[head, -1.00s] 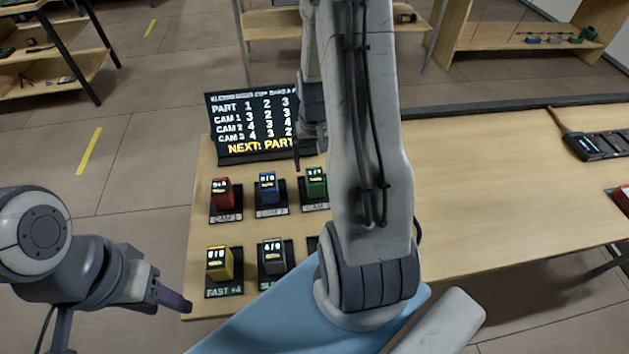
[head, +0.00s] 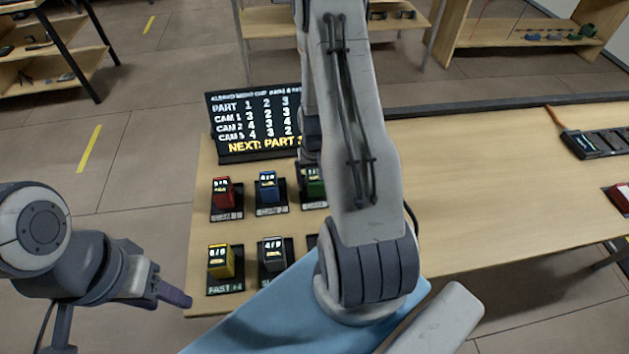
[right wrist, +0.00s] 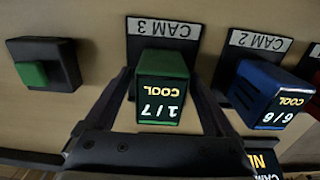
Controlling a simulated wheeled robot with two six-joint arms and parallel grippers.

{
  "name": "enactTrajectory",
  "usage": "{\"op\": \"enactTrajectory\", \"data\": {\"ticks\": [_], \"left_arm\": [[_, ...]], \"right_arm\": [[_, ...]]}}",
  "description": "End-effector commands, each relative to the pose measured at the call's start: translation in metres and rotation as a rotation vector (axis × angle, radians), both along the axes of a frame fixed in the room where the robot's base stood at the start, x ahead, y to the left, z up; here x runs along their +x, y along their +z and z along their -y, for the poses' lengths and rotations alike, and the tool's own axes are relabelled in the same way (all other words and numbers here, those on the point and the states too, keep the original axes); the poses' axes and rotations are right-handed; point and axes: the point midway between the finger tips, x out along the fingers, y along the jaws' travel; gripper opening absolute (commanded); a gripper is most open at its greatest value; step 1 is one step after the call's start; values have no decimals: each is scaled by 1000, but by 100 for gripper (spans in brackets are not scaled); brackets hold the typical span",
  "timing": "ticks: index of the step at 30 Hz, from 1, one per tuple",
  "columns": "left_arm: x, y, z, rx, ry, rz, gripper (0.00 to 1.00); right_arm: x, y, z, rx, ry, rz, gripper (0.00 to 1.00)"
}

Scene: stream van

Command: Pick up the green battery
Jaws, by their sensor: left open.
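The green battery (head: 315,186) stands upright on its dark CAM 3 pad, partly hidden by my right arm in the head view. In the right wrist view the green battery (right wrist: 163,82) shows 1/7 and COOL. My right gripper (right wrist: 163,88) is open, with one finger on each side of it; I cannot tell whether they touch it. In the head view my right arm largely hides that gripper. My left gripper (head: 176,297) is beside the table's left front edge, away from the batteries.
A red battery (head: 222,191) and a blue one (head: 268,185) stand left of the green one. A yellow (head: 221,261) and a grey battery (head: 272,254) stand in front. A sign (head: 255,122) stands behind. A green-faced dark block (right wrist: 40,68) sits nearby. The table's right side has free room.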

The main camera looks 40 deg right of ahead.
Motion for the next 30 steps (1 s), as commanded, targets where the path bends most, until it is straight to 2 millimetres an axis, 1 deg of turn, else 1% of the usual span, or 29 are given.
{"op": "enactTrajectory", "data": {"ticks": [1,2,3,5,6,15,20,23,26,27,30], "left_arm": [[0,0,0,0,0,0,50],[0,0,0,0,0,0,50],[0,0,0,0,0,0,50],[0,0,0,0,0,0,50],[0,0,0,0,0,0,50],[0,0,0,0,0,0,50],[0,-2,0,0,0,0,50],[0,-4,0,0,0,0,50],[0,-7,0,0,0,0,50],[0,-9,0,0,0,0,50],[0,-14,0,0,0,0,50]], "right_arm": [[0,0,0,0,0,0,66],[0,0,0,0,0,0,54],[0,0,0,0,0,0,39],[0,0,0,0,0,0,16],[0,0,0,0,0,0,1],[0,1,0,-1,0,1,0],[1,8,1,-2,0,3,0],[1,18,1,-3,0,4,0],[2,35,1,-3,0,7,0],[2,44,1,-4,0,8,0],[-16,55,21,-3,-10,5,0]]}}
